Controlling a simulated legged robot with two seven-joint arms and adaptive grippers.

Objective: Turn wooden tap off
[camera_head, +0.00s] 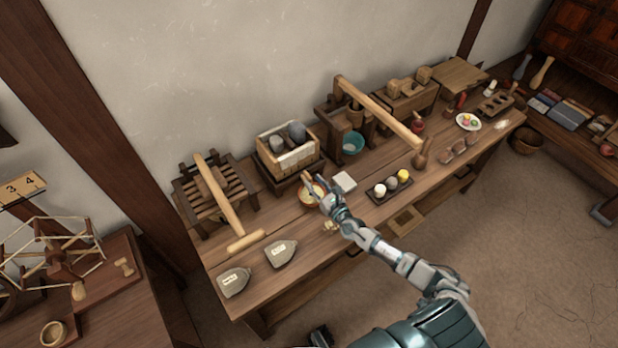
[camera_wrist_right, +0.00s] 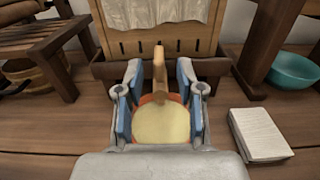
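A light wooden piece, apparently the wooden tap (camera_wrist_right: 159,72), stands in front of the wooden box in the right wrist view. Its lower end is just above or against a round bowl (camera_wrist_right: 167,123) with pale yellow contents; I cannot tell which. My right gripper (camera_wrist_right: 159,95) is open, with its blue-padded fingers on either side of the tap and visible gaps to it.
The cloth-lined wooden box (camera_head: 268,163) stands behind the bowl on the long bench (camera_head: 305,252). A white block (camera_head: 345,182) lies close to the right. A teal bowl (camera_head: 352,143) stands farther right.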

